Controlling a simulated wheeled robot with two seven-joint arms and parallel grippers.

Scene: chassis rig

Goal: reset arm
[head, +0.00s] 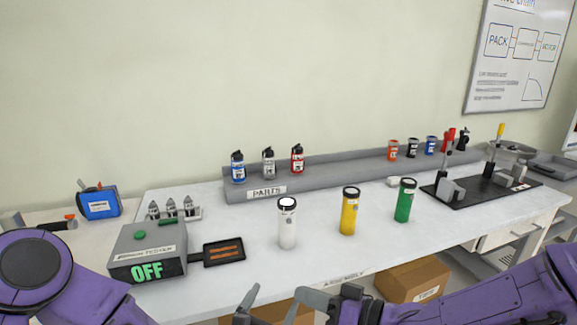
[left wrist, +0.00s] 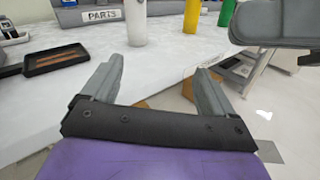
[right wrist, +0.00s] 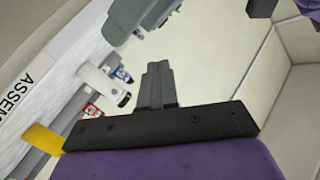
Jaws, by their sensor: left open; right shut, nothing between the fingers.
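My left gripper (head: 272,296) is low in front of the table's near edge in the head view. In the left wrist view its two grey fingers (left wrist: 160,72) stand wide apart with nothing between them. My right gripper (head: 308,297) is just right of the left one, low in the head view. In the right wrist view its fingers (right wrist: 158,68) are pressed together and empty. Part of my other gripper shows close by at the upper right of the left wrist view. Neither gripper touches any object on the table.
White (head: 287,228), yellow (head: 349,215) and green (head: 404,205) cylinders stand upright on the table. A grey tester box (head: 148,250) reading OFF has a dark tray (head: 224,252) beside it. A parts shelf (head: 330,172) holds small bottles behind. A cardboard box (head: 412,281) is below the table edge.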

